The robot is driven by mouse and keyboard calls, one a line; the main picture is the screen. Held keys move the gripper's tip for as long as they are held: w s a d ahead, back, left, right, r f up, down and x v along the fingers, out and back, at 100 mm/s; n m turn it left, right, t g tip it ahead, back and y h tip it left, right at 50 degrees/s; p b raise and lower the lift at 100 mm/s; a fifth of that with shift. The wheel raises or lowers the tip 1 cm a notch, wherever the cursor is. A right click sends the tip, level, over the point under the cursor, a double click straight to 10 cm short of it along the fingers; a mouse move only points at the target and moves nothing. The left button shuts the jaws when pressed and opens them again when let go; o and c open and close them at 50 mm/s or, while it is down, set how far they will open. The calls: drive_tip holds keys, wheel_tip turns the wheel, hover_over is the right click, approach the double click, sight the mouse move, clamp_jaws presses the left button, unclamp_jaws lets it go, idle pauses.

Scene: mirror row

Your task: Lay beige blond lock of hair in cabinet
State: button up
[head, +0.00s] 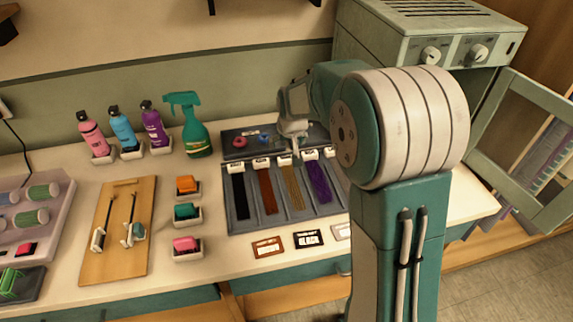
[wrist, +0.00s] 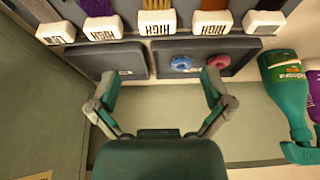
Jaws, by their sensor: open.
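The beige blond lock of hair (head: 293,187) lies in a grey compartment tray (head: 240,226), between an auburn lock (head: 268,192) and a purple lock (head: 318,182). Its white tag-like end reads "HIGH" in the wrist view, where a little of the blond hair (wrist: 157,4) shows at the top edge. My gripper (head: 293,142) is near the tag end of the lock; its fingers (wrist: 159,80) are open and empty, apart from the lock. The grey-green cabinet (head: 385,30) stands at the back right with its door (head: 530,150) open; my arm hides part of its opening.
A dark tray (head: 240,152) with pink and blue rings lies behind the locks. A green spray bottle (head: 195,130) and several bottles stand to its left. Labelled cards line the front.

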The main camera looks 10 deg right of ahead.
sight(285, 157)
drive_tip(key=x, duration=0.9)
drive_tip(key=shift+d+f, duration=0.15)
drive_tip(key=shift+f, duration=0.25)
drive_tip(key=shift+s, duration=0.1)
drive_tip(key=c, duration=1.2)
drive_tip(key=shift+r, duration=0.1)
drive_tip(key=shift+r, duration=0.3)
wheel_tip(285, 157, up, 2)
drive_tip(key=shift+r, duration=0.15)
drive_tip(key=s+r, duration=1)
drive_tip(key=s, duration=0.4)
drive_tip(key=w+f, duration=0.2)
drive_tip(key=f, duration=0.1)
drive_tip(key=w+f, duration=0.5)
drive_tip(key=f, duration=0.1)
drive_tip(key=shift+w+f, duration=0.1)
drive_tip(key=shift+w, duration=0.25)
